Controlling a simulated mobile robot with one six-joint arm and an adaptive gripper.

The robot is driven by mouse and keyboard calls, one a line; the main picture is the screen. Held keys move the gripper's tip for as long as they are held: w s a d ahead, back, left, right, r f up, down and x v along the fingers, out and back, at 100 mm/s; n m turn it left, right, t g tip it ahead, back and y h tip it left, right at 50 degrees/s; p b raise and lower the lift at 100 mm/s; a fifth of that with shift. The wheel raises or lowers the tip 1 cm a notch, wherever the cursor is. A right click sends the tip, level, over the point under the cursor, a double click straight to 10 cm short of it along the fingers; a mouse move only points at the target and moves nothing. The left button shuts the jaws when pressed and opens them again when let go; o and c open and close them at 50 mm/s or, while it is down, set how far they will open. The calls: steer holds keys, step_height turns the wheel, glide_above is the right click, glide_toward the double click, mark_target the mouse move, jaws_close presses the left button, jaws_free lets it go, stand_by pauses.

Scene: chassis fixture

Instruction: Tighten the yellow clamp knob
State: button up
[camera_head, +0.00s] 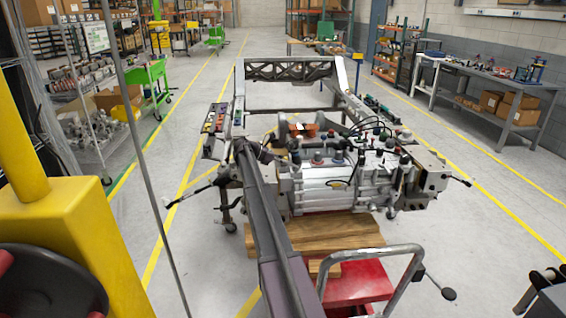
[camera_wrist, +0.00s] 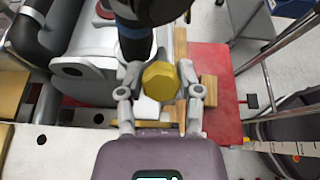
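The yellow clamp knob (camera_wrist: 160,81) is faceted and sits near the middle of the wrist view, just beyond my gripper's palm. My gripper (camera_wrist: 160,76) has one finger on each side of the knob. Narrow gaps seem to show between the fingers and the knob, so the fingers look open around it, not pressed on it. A dark cylindrical part (camera_wrist: 136,42) stands just beyond the knob. I cannot make out the knob or the gripper's fingertips in the head view, where my own arm runs up the middle.
The silver chassis assembly (camera_head: 330,190) with cables and fittings stands on wooden blocks (camera_head: 330,235). A red cart (camera_head: 352,285) with a metal handle is in front; its red top also shows in the wrist view (camera_wrist: 208,60). Shelving (camera_head: 85,90) and a workbench (camera_head: 500,95) stand at the sides.

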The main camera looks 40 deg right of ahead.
jaws_close()
steer(key=shift+a+f, duration=0.1)
steer(key=shift+a, duration=0.1)
steer(key=shift+w+d, duration=0.1)
steer(key=shift+d, duration=0.05)
